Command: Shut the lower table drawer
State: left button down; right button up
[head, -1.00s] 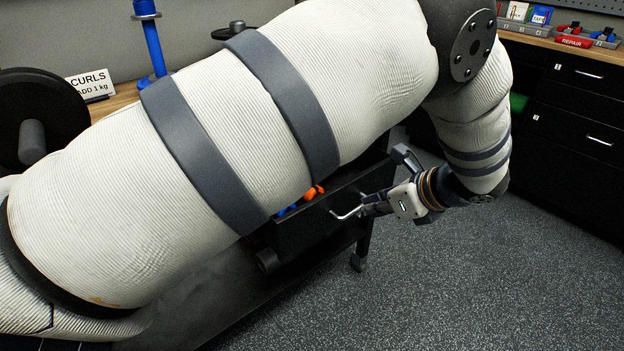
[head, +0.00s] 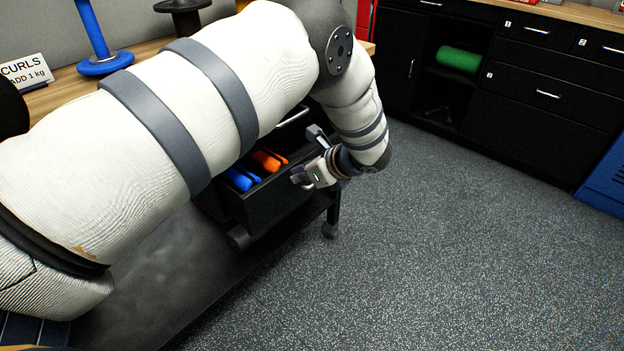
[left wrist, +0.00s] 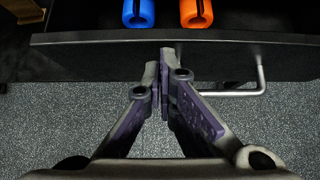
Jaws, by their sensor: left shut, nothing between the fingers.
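The lower table drawer (head: 275,201) stands open under the table. Its front also shows in the left wrist view (left wrist: 90,55). Inside lie a blue object (head: 239,179) and an orange object (head: 265,160). The drawer's bar handle (left wrist: 262,78) shows in the left wrist view. My left gripper (head: 300,177) is shut and empty in front of the drawer. In the left wrist view its closed fingertips (left wrist: 164,62) are at the drawer front, left of most of the handle; I cannot tell whether they touch. My left arm hides part of the table. My right gripper is not in view.
Open speckled floor lies right of the drawer. A table leg with a caster (head: 331,222) stands below it. Black cabinets (head: 545,110) and a blue box (head: 606,180) are farther right. A blue stand (head: 100,50) and a sign (head: 26,72) are on the tabletop.

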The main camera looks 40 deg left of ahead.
pick_arm(q)
jog(key=shift+a, duration=0.1)
jog(key=a, duration=1)
jog(key=shift+w+b, duration=0.4)
jog(key=shift+b, duration=0.05)
jog(key=shift+d+r, duration=0.1)
